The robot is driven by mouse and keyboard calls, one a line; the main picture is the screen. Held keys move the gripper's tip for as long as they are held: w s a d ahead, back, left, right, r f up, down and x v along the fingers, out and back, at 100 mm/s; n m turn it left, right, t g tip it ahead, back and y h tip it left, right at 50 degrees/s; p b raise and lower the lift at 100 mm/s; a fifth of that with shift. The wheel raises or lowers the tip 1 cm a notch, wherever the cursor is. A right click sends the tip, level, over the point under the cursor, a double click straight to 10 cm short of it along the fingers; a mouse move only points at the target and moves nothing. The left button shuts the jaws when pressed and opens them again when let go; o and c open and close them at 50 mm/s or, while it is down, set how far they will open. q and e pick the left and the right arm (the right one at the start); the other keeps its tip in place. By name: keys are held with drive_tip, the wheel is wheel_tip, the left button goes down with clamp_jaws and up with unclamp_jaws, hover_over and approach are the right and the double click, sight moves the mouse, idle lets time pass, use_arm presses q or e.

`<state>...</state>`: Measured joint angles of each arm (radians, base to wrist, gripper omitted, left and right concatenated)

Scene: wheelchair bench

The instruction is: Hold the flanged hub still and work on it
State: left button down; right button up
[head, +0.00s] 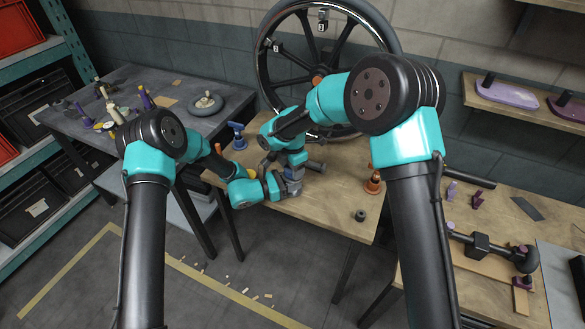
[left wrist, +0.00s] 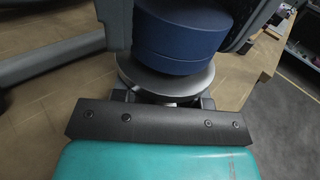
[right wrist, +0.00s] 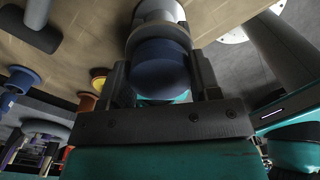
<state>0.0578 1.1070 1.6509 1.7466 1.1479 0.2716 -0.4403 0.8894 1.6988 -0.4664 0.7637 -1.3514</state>
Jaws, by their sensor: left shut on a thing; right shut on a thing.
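The flanged hub shows in the left wrist view as a grey round flange (left wrist: 165,82) between the fingers of my left gripper (left wrist: 165,98). A dark blue cylinder (left wrist: 180,38) sits right over the flange, and dark fingers flank it. In the right wrist view my right gripper (right wrist: 162,82) is shut around the blue cylinder (right wrist: 160,68), with a grey ring (right wrist: 160,32) beyond it. In the head view both grippers meet over the wooden bench (head: 320,205); my arms hide most of the hub there. I cannot tell whether the cylinder is part of the hub.
A large spoked wheel (head: 262,75) stands behind the bench. A blue piece (head: 238,136), an orange piece (head: 374,184) and a small dark ring (head: 360,215) stand around the grippers. The bench front between the grippers and ring is clear. A grey table (head: 75,118) with several items is left.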

drive_tip(key=shift+r, duration=0.5)
idle(0.7)
drive_tip(key=shift+r, duration=0.35)
drive_tip(key=shift+r, duration=0.3)
drive_tip(key=shift+r, duration=1.95)
use_arm(q)
drive_tip(key=c, duration=0.6)
unclamp_jaws()
drive_tip(key=shift+o, duration=0.2)
drive_tip(key=shift+a, duration=0.15)
drive_tip(key=v, duration=1.1)
drive_tip(key=shift+s+a, duration=0.2)
drive_tip(key=shift+a, duration=0.1)
